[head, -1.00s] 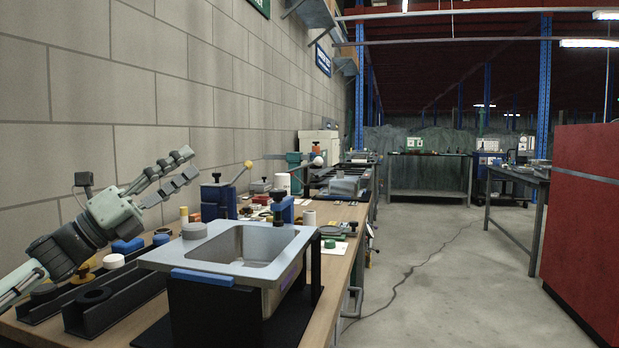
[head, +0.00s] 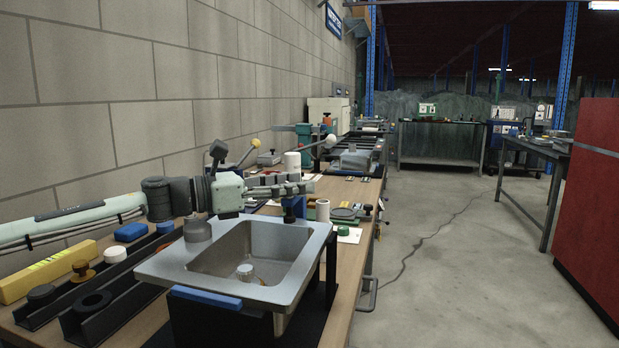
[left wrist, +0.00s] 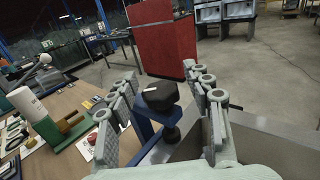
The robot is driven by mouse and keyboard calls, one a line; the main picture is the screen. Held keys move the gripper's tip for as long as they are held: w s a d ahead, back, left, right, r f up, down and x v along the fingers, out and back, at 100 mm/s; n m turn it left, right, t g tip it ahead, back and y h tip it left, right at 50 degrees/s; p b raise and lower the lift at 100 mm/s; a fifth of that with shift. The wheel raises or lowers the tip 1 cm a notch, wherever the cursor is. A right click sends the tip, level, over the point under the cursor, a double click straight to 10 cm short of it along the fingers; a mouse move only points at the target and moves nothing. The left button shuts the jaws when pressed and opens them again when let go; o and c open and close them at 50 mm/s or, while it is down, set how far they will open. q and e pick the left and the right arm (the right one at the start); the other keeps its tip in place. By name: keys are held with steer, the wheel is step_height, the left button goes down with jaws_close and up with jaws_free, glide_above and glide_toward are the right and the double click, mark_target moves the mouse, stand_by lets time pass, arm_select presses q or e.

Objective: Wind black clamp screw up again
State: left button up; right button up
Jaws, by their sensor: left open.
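The black clamp screw has a dark knob (left wrist: 160,95) on top of a blue clamp (left wrist: 157,120) at the sink rim. In the left wrist view the knob lies between the two spread finger sets, with gaps on both sides. My left gripper (left wrist: 161,76) is open and empty. In the head view my left gripper (head: 298,184) reaches level over the far side of the grey sink (head: 165,268), and its fingers hide the knob. Part of the blue clamp (head: 295,208) shows below them. My right gripper is in neither view.
A grey cylinder (head: 197,229) stands on the sink's left rim. A yellow box (head: 45,270) and black rails (head: 105,310) lie at left. The wall bounds the left side.

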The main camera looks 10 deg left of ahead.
arm_select(q)
steer(key=shift+x, duration=1.5)
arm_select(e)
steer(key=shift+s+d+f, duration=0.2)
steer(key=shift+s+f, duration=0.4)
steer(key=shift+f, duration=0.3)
arm_select(q)
steer(key=shift+c, duration=0.6)
jaws_close()
